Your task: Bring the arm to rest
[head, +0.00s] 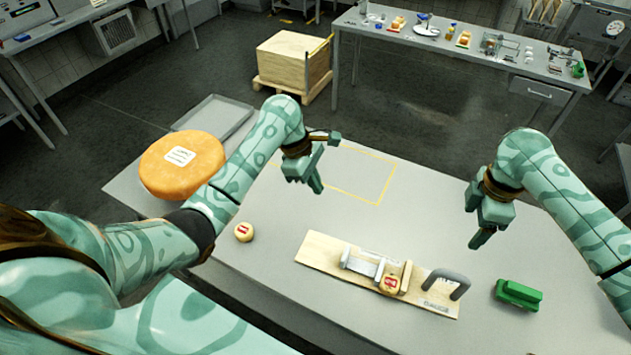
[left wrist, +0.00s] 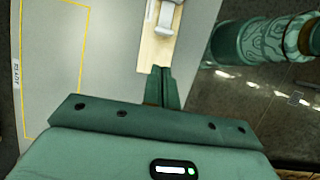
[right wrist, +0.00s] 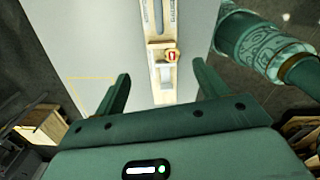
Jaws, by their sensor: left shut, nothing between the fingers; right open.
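My left gripper (head: 314,184) is shut and empty, held above the table near the yellow-outlined area; its closed fingers also show in the left wrist view (left wrist: 162,88). My right gripper (head: 477,244) hangs above the right part of the table, behind the wooden board. In the right wrist view its two fingers (right wrist: 160,92) are apart with nothing between them. The tabletop (head: 270,245) lies below both grippers. Neither gripper touches anything that I can see.
A wooden board (head: 322,249) carries a metal fixture, a small cheese (head: 391,283) and a grey handle (head: 455,281). Another small cheese (head: 244,231) sits left, a green block (head: 518,294) right. A big orange wheel (head: 183,163) and grey tray (head: 212,117) are at the left. The yellow-outlined area (head: 350,188) is empty.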

